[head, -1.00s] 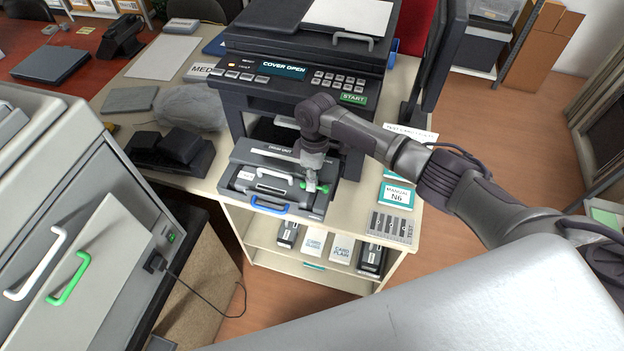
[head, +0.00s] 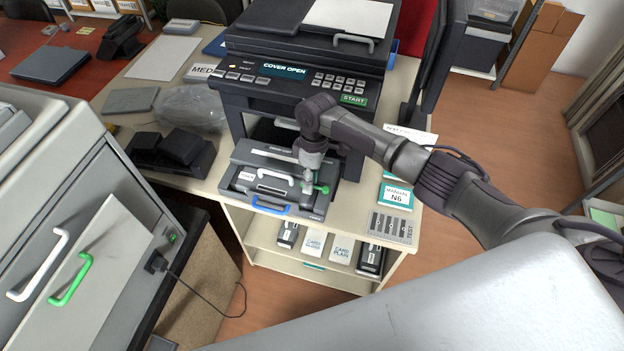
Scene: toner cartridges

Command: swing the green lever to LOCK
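The green lever (head: 321,189) is on the right part of the dark drum unit (head: 240,185), which sits on the stand in front of the printer. Only its green end shows, to the right of my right gripper's fingers. My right gripper (head: 308,189) points down over the unit, right beside the lever and partly covering it. The fingers are too small to tell whether they are open or shut, or whether they touch the lever. The lock marks cannot be read. My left gripper is not in view.
The printer (head: 300,70) stands behind with "COVER OPEN" on its display. A white handle (head: 272,172) and a blue handle (head: 270,208) are on the drum unit, left of my gripper. A manual (head: 397,194) and a test card (head: 392,227) lie to the right.

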